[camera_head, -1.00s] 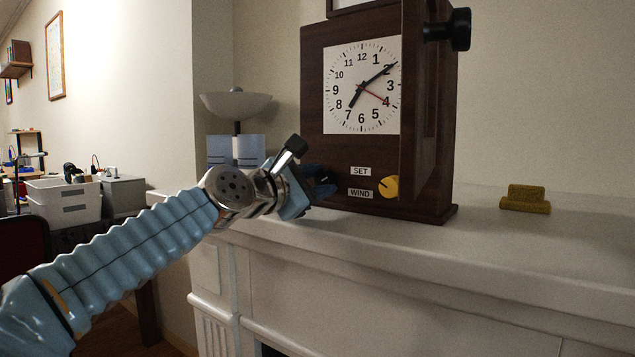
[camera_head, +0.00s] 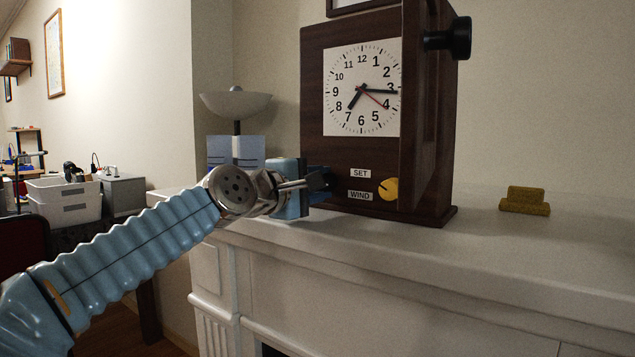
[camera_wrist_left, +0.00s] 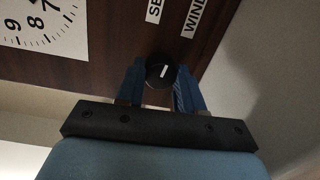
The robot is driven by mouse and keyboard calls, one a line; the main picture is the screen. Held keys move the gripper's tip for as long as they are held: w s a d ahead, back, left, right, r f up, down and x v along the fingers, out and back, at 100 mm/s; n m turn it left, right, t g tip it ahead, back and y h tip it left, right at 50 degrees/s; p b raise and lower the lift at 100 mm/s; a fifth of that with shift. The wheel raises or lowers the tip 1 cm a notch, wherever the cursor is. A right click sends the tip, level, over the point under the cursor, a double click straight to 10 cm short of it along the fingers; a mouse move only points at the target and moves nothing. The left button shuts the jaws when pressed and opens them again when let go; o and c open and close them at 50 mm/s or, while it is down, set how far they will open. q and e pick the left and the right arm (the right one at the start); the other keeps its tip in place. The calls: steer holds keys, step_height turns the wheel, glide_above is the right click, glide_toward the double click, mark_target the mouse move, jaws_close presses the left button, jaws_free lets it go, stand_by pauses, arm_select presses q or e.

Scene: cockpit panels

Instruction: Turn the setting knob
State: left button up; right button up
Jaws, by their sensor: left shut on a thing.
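A dark wooden clock (camera_head: 312,150) stands upright on the mantel, with a white dial (camera_head: 340,60). Its minute hand is near 3 and its hour hand a little past 7. The setting knob (camera_wrist_left: 162,71), black with a white line, shows in the left wrist view between the two blue fingers. My left gripper (camera_head: 322,186) is shut on this knob at the clock's lower left front. In the head view the gripper hides the knob.
The clock's door (camera_head: 416,110) stands open toward me at the right, with a black handle (camera_head: 456,38). A yellow block-like object (camera_head: 525,201) lies on the mantel (camera_head: 500,250) further right. A scale with a pale bowl (camera_head: 236,104) stands left of the clock. The right part of the mantel is mostly clear.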

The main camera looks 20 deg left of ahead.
arm_select(q)
steer(key=m, duration=0.3)
steer(key=shift+d+f+m, duration=0.1)
steer(key=shift+m, duration=0.2)
steer(key=m, duration=0.3)
steer(key=shift+y, duration=0.3)
steer(key=m, duration=0.3)
steer(key=shift+f+m+b, duration=0.1)
steer(key=shift+m+b, duration=0.2)
steer(key=shift+m, duration=0.1)
steer(key=shift+m+y, duration=0.3)
steer(key=shift+m, duration=1.3)
steer(key=o, duration=1)
steer(key=shift+o, duration=0.2)
steer(key=shift+s, duration=0.1)
